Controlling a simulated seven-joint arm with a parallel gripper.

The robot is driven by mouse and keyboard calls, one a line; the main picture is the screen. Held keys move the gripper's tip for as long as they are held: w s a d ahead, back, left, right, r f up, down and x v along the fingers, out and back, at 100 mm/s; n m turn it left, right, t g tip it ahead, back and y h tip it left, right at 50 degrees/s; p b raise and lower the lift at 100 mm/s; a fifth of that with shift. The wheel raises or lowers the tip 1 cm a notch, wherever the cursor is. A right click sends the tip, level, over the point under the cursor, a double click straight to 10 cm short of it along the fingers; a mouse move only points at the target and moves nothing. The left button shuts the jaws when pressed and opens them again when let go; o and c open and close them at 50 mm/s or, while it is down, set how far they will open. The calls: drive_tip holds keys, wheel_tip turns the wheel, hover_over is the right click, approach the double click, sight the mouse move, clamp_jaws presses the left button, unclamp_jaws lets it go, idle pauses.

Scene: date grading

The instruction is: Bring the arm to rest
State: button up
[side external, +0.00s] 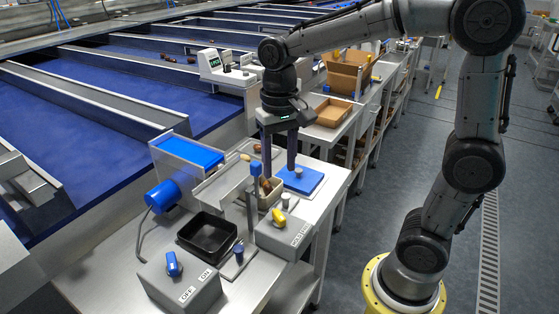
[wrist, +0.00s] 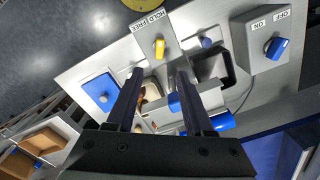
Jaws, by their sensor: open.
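My gripper (side external: 279,172) hangs from my arm over the metal workbench (side external: 325,200), fingers pointing down and spread apart, with nothing seen between them. In the wrist view, the open gripper (wrist: 158,78) has its fingertips above a small metal trough (wrist: 152,104). Brown dates (side external: 265,186) lie in or beside the trough; the fingers partly hide that area. I cannot tell from these views how far the fingertips are above the trough.
Near the gripper stand a blue lid with a knob (side external: 302,183), a HOLD/FREE box (side external: 285,236) with yellow switch, an ON/OFF box (side external: 188,285) with blue switch, a black tray (side external: 206,236) and an upright post (side external: 254,220). A cardboard tray (side external: 333,113) lies behind.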

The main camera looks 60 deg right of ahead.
drive_tip(key=shift+r, duration=0.1)
drive_tip(key=s+r+n+t, duration=0.1)
drive_tip(key=s+r+t, duration=0.2)
drive_tip(key=s+r, duration=0.3)
drive_tip(key=s+f+n+t, duration=0.2)
drive_tip(key=s+f+n, duration=0.3)
drive_tip(key=s, duration=0.3)
drive_tip(key=shift+f+t, duration=0.15)
drive_tip(key=shift+t, duration=0.15)
idle(0.5)
